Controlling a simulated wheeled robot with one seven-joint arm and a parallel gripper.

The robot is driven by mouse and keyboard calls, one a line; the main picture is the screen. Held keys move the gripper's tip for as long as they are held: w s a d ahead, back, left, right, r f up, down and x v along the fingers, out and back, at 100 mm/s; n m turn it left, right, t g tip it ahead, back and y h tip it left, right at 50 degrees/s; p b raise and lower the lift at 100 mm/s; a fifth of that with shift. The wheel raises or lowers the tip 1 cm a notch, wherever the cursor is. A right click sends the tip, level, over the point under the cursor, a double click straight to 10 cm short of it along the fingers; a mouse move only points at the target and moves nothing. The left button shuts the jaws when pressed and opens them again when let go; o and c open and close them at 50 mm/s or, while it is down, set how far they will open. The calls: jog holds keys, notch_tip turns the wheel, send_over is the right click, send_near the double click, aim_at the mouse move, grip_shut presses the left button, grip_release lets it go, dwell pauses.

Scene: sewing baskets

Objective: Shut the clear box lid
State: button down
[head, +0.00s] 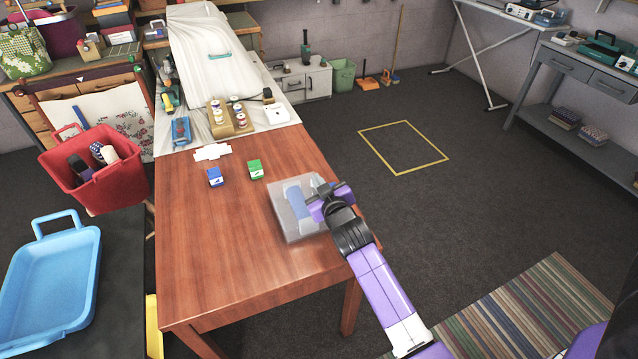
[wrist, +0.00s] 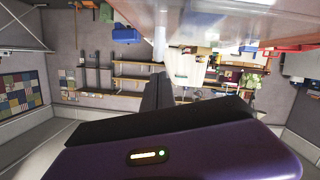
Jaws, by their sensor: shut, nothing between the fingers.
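The clear box (head: 296,231) is a grey see-through box near the right edge of the wooden table. Something bluish (head: 298,203) shows at it, seen through or in it. My gripper (head: 318,198) is at the box's right side, over part of it, and hides that side and part of the lid. I cannot tell the lid's angle or whether my gripper touches it. In the wrist view my gripper's dark fingers (wrist: 156,92) are together with nothing between them; the box does not show clearly there.
Spools in a holder (head: 230,118) stand farther back. A red basket (head: 90,170) and blue tray (head: 48,285) are at left. The table's front is clear.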

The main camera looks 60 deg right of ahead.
jog(key=r, duration=0.1)
jog(key=r+p, duration=0.1)
jog(key=r, duration=0.1)
jog(key=shift+a, duration=0.4)
jog(key=b+v, duration=0.1)
jog(key=v, duration=0.8)
jog(key=shift+s+b, duration=0.25)
jog(key=shift+b, duration=0.15)
jog(key=s+a+r+n+t+y, duration=0.1)
jog(key=s+a+r+t+y, duration=0.2)
jog(key=a, duration=0.5)
jog(key=s+a+r+n+t+y, duration=0.15)
jog(key=s+a, duration=0.25)
jog(key=a, duration=0.4)
jog(key=s+a+g+y, duration=0.1)
jog(key=s+a+y, duration=0.1)
jog(key=s+a, duration=0.4)
jog(key=s+a+n+y, duration=0.1)
jog(key=s+a+y, duration=0.2)
jog(key=s, duration=0.9)
jog(key=a, duration=0.3)
jog(key=shift+s+f+g, duration=0.15)
jog(key=shift+s+g, duration=0.1)
jog(key=shift+g, duration=0.1)
